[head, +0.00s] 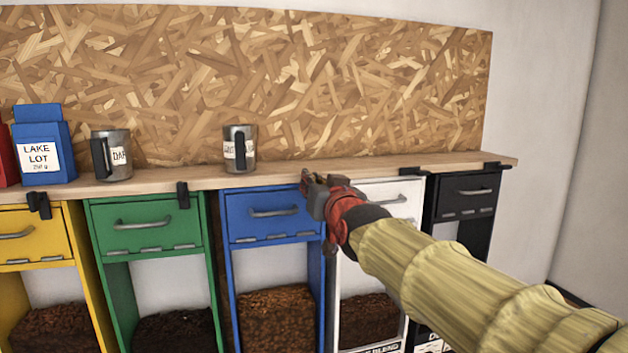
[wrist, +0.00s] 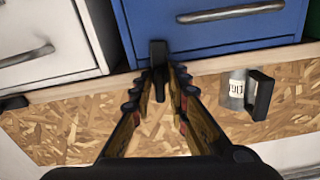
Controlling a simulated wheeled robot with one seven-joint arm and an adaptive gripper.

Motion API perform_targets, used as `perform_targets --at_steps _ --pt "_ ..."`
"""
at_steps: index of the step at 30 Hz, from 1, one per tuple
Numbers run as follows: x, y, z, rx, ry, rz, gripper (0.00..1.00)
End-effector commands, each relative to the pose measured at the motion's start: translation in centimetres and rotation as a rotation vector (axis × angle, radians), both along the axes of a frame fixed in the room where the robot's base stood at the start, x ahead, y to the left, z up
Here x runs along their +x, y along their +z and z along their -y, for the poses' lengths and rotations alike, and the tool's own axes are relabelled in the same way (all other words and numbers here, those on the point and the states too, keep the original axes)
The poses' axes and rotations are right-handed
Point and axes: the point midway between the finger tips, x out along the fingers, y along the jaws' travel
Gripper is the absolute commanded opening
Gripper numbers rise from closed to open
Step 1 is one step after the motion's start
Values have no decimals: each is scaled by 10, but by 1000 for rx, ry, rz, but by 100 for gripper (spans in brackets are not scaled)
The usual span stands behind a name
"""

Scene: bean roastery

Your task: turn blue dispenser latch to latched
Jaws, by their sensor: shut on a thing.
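The blue dispenser (head: 270,229) stands mid-row under the wooden shelf, its front flap with a grey handle closed. In the wrist view, which is upside down, the blue flap (wrist: 220,37) fills the top. Its black latch (wrist: 158,50) lies across the shelf edge and overlaps the flap's edge, square to the shelf line. My gripper (wrist: 159,82) is shut on this latch, one finger on each side. In the head view my gripper (head: 312,185) is at the blue dispenser's upper right corner and hides most of the latch.
Green (head: 143,223), yellow (head: 30,234), white (head: 385,203) and black (head: 466,196) dispensers flank it. The green latch (head: 183,195) hangs down; the white latch (head: 411,171) lies along the shelf. Two mugs, one nearby (head: 240,150), and a blue bag (head: 41,147) stand on the shelf.

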Motion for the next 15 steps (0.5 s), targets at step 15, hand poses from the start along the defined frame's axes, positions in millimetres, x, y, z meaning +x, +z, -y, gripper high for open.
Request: perform_targets --at_steps 15 --pt "0 -2 0 -150 1 40 0"
